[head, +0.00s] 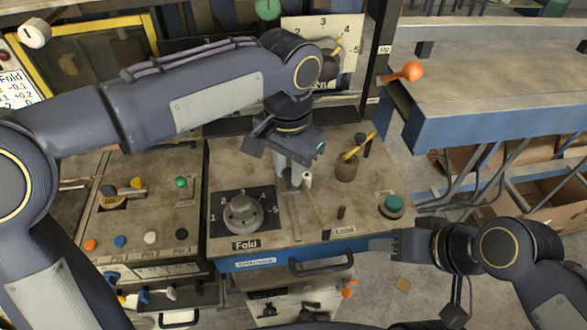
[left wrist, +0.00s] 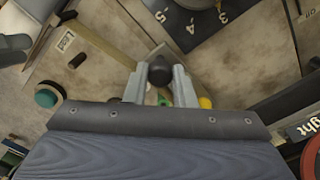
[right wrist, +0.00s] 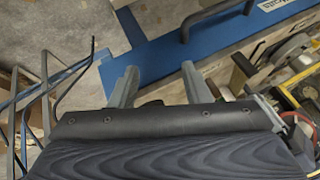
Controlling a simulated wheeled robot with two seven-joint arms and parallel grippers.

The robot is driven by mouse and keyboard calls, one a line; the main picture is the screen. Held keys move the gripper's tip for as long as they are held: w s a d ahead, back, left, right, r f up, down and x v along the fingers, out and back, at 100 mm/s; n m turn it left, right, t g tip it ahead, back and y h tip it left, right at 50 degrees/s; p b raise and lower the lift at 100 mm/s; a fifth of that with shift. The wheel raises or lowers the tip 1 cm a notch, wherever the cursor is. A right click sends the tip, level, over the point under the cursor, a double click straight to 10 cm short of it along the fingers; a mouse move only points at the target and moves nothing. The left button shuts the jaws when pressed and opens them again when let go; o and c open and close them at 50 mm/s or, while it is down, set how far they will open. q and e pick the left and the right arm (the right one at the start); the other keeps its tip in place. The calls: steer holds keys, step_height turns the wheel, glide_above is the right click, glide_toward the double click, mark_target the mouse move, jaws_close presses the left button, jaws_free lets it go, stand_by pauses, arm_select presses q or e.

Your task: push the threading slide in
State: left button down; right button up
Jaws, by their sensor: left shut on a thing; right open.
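My left gripper (head: 292,178) reaches down over the middle of the worn metal panel. In the left wrist view its two fingers are shut on a dark round knob (left wrist: 159,72), which I take to be the threading slide's knob. The fingers mostly hide that knob in the head view. A narrow slot (head: 295,222) runs in the panel in front of the gripper, and a pale-tipped lever (head: 307,181) stands just right of the fingers. How far in the slide sits cannot be told. My right gripper (head: 393,243) is open and empty beside the panel's front right edge; its fingers are apart in the right wrist view (right wrist: 156,88).
The Fold dial (head: 243,213) is left of the slot. A drawer handle (head: 322,266) sticks out below. A blue-edged bench (head: 490,100) stands at right.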

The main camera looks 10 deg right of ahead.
arm_select(q)
steer(key=c, duration=1.2)
jaws_free()
steer(key=shift+w, duration=0.3)
steer(key=shift+s, duration=0.1)
step_height(320, 180, up, 8)
steer(key=shift+f, duration=0.1)
steer(key=shift+s, duration=0.1)
